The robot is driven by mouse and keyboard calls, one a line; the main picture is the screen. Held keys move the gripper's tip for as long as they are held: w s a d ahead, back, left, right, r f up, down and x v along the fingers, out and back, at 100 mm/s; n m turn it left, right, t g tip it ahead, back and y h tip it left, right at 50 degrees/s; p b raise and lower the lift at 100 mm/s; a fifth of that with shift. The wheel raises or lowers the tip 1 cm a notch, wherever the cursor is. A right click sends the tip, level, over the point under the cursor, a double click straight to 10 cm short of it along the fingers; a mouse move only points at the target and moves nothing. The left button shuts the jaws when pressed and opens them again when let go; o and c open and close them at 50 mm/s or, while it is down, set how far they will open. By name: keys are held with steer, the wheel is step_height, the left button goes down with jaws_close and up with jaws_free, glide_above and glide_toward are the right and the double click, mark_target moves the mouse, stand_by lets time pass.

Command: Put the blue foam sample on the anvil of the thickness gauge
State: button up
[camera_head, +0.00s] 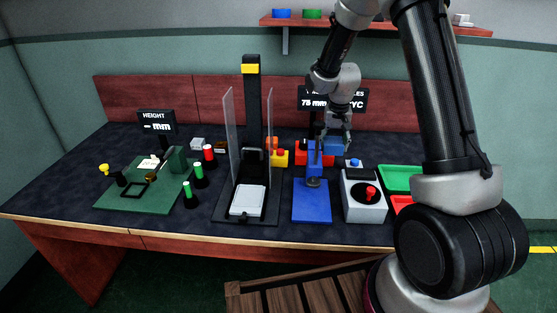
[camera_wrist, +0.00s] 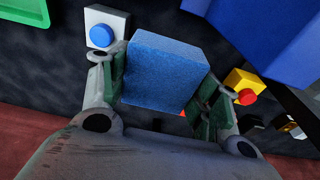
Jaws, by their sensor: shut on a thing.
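The blue foam sample (camera_wrist: 165,70) is a block between the two fingers of my gripper (camera_wrist: 164,88) in the wrist view; the fingers press on its opposite sides. In the head view the sample (camera_head: 335,147) hangs under my gripper (camera_head: 336,138), behind and slightly right of a blue stand. That blue stand (camera_head: 312,205), with an upright column and a small dark round disc, looks like the thickness gauge. The disc (camera_head: 313,182) may be its anvil; no block shows on it. A blue body (camera_wrist: 275,35) at the wrist view's upper right is probably the same stand.
A white box (camera_head: 364,205) with a red button stands right of the blue stand; a green tray (camera_head: 401,178) is beyond it. A black device with clear side panels (camera_head: 231,130) stands to the left. A yellow box (camera_head: 280,158) with a red button is behind.

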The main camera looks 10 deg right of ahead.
mark_target(329, 173)
step_height(329, 173, down, 10)
steer(key=shift+r, duration=0.1)
stand_by(0.4)
steer(key=shift+f, duration=0.25)
steer(key=o, duration=0.4)
steer(key=shift+o, duration=0.2)
